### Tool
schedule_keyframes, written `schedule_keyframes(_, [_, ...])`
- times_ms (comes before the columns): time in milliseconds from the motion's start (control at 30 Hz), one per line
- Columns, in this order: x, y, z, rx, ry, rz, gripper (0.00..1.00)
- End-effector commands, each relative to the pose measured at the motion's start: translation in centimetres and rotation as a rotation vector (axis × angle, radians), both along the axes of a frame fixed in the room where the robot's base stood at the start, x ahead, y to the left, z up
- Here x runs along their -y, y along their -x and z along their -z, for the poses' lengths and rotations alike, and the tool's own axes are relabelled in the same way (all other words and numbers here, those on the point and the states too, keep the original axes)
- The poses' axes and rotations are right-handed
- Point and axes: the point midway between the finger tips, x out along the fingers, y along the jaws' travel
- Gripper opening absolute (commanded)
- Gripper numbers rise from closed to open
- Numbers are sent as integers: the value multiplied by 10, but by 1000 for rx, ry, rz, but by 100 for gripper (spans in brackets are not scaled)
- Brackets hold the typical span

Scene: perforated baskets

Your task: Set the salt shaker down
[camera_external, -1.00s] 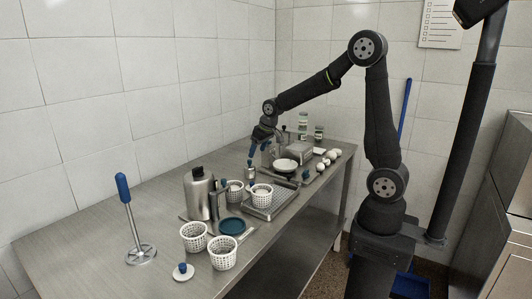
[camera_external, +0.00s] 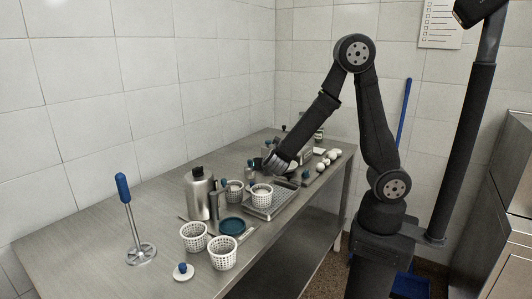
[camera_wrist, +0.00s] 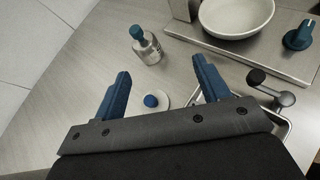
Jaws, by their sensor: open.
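A small clear-and-silver shaker with a blue cap, which looks like the salt shaker (camera_wrist: 147,47), stands upright on the steel table in the wrist view, beyond my left finger and apart from it. My gripper (camera_wrist: 160,78) is open, with its two blue fingers spread and nothing held between them. A white round lid with a blue knob (camera_wrist: 152,101) shows below the fingers. In the external view my gripper (camera_external: 266,164) is low over the table; its fingers and the nearby shaker are small and partly hidden there.
A white bowl (camera_wrist: 237,14) sits on a steel device with a blue knob (camera_wrist: 299,36) to the right. Perforated white baskets (camera_external: 222,253), a steel bottle (camera_external: 198,196) and a tray (camera_external: 277,204) stand on the near table. Bare table lies left of the shaker.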

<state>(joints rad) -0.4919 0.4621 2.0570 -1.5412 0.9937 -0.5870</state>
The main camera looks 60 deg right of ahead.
Motion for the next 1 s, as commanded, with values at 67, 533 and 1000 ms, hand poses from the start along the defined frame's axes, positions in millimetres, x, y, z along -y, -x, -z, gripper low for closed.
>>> schedule_keyframes(67, [-11, 0, -2, -8, 74, -87, 68])
schedule_keyframes(533, [10, -43, 16, -12, 144, -162, 68])
schedule_keyframes(1000, [45, -94, 41, -9, 143, -165, 68])
